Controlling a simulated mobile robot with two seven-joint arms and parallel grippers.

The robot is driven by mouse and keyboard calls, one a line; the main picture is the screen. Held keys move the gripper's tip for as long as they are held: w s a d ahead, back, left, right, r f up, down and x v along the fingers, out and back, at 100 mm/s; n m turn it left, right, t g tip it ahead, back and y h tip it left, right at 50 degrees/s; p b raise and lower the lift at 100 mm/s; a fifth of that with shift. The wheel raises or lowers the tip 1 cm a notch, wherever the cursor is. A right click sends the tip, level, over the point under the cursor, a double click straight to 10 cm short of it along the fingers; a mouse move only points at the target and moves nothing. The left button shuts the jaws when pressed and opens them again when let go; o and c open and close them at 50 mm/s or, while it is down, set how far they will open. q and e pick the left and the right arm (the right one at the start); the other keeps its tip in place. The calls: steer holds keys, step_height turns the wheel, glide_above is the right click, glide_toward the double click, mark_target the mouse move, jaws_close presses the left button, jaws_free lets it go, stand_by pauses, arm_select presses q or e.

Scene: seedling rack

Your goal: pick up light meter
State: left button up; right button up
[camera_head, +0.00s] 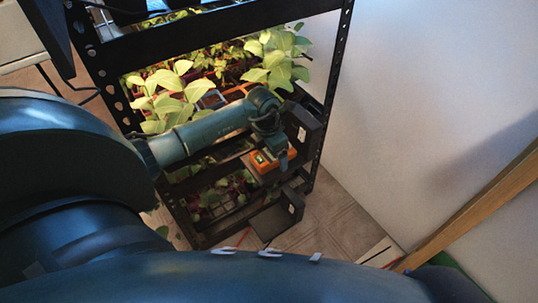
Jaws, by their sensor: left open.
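The light meter (264,162) looks like a small orange device with a dark and greenish face, at the front right edge of the rack. My left gripper (298,167) reaches in from the left over the rack's front. Its two dark jaws stand wide apart, one above and one below the meter in the picture. Whether the jaws touch the meter cannot be told. My left wrist covers part of the shelf behind it. My right gripper is not in view.
A black metal rack (334,75) holds leafy seedlings (170,85) on a lit shelf, with more plants on a lower shelf (215,197). A pale wall (430,90) is close on the right. A wooden beam (480,212) slants at lower right. Tiled floor (345,222) shows below.

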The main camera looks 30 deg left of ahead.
arm_select(q)
steer(key=shift+c, duration=0.2)
steer(key=c, duration=1.2)
steer(key=shift+c, duration=0.3)
steer(key=shift+r, duration=0.1)
